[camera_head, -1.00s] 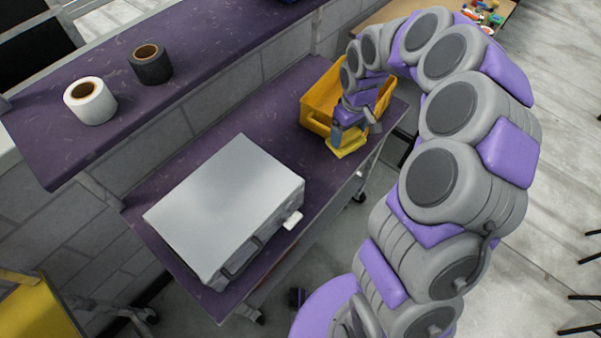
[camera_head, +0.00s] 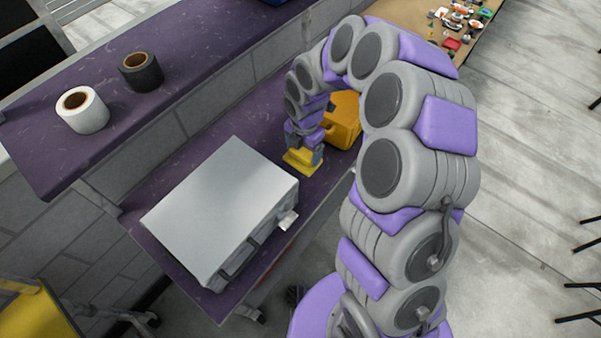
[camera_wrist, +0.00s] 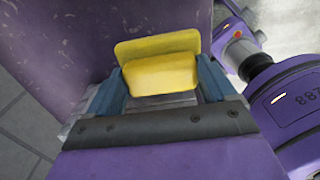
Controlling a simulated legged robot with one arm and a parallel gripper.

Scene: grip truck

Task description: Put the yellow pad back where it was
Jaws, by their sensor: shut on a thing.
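The yellow pad (camera_head: 302,164) is a small flat piece with a raised block on it. In the head view it is at the purple bench, between the grey metal box and the yellow bin. My gripper (camera_head: 304,154) points down over it. In the wrist view the pad (camera_wrist: 162,68) sits between the two blue-grey fingers, and my gripper (camera_wrist: 165,88) is shut on its raised block. The flat part shows beyond the block, over the purple surface. I cannot tell whether the pad touches the bench or is just above it.
The grey metal box (camera_head: 222,208) stands left of my gripper on the purple bench (camera_head: 185,157). The yellow bin (camera_head: 345,118) is to the right, partly hidden by my arm. A white roll (camera_head: 82,110) and a dark roll (camera_head: 140,71) stand on the upper ledge.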

